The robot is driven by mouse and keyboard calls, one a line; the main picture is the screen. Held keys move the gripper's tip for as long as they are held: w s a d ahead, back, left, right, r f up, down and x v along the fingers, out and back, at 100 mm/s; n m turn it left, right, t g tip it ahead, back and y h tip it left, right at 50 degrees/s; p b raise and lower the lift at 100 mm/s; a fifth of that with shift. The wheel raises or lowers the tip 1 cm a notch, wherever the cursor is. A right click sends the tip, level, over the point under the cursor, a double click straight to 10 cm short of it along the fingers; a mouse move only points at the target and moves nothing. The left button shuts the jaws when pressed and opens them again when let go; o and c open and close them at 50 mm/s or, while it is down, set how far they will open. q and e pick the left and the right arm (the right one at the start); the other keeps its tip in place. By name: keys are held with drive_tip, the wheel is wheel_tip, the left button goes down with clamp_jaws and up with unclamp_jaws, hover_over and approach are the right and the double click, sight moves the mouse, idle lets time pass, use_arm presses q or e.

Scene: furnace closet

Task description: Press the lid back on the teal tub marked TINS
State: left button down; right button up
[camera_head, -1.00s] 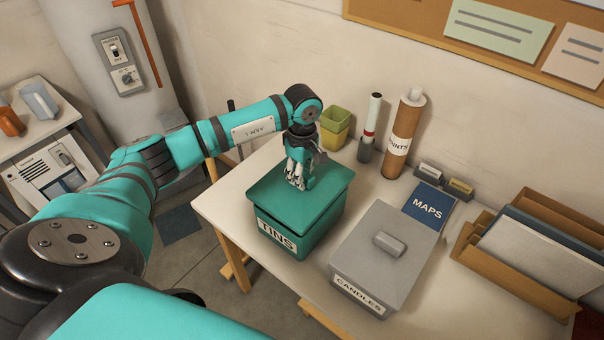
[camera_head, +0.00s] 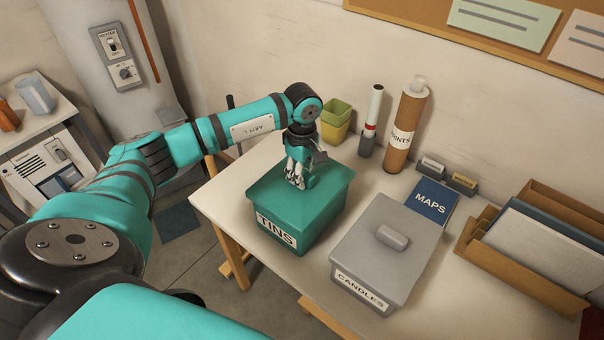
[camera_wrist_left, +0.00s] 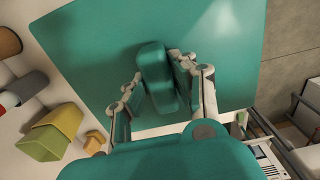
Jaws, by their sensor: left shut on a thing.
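The teal tub (camera_head: 318,228) marked TINS stands on the left part of the table. Its teal lid (camera_head: 270,197) sits level over the tub's top, and I see no clear gap below its edge in the head view. My left gripper (camera_head: 297,183) points down at the middle of the lid. In the left wrist view, its fingers (camera_wrist_left: 163,92) are shut on the lid's raised handle (camera_wrist_left: 153,65). The far edges of the lid are partly hidden by my gripper. My right gripper is not in view.
A grey box (camera_head: 375,262) marked CANDLES stands close to the tub's right. The table's left edge is near the tub.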

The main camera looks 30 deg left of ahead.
use_arm(q)
drive_tip(key=shift+b, duration=0.5)
idle(1.1)
drive_tip(key=shift+f+b, duration=1.1)
drive_tip(key=shift+f, duration=0.15)
drive_tip(key=c, duration=1)
unclamp_jaws()
wheel_tip(320, 180, up, 12)
